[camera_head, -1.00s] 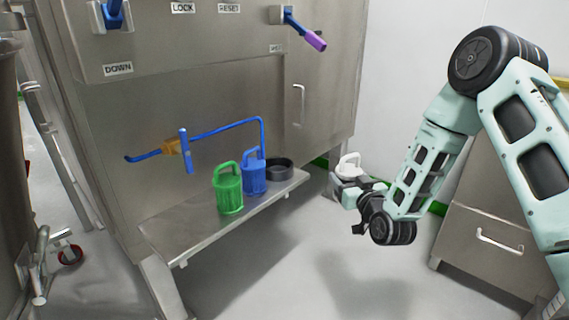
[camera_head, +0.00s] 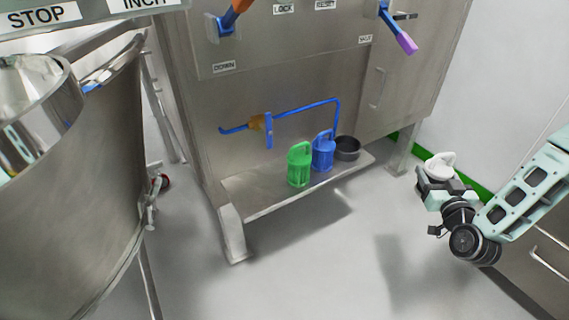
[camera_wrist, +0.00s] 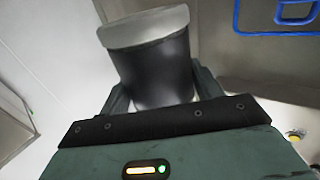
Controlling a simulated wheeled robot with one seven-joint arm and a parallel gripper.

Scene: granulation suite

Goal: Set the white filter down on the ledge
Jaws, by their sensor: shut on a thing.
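My gripper (camera_head: 436,180) is shut on the white filter (camera_head: 440,165), at the right of the head view, held in the air apart from the cabinet. In the wrist view a dark cylinder with a pale rim (camera_wrist: 155,65) sits between the fingers; its far side is hidden. The ledge (camera_head: 256,202) is a steel shelf at the front of the cabinet, to the left of my gripper. The ledge's left part is bare.
A blue pipe (camera_head: 305,107) with an orange-and-blue valve (camera_head: 262,123) runs above the ledge. Handles stick out higher on the steel cabinet (camera_head: 300,60). A large steel vessel (camera_head: 75,190) stands at left. The floor between ledge and gripper is clear.

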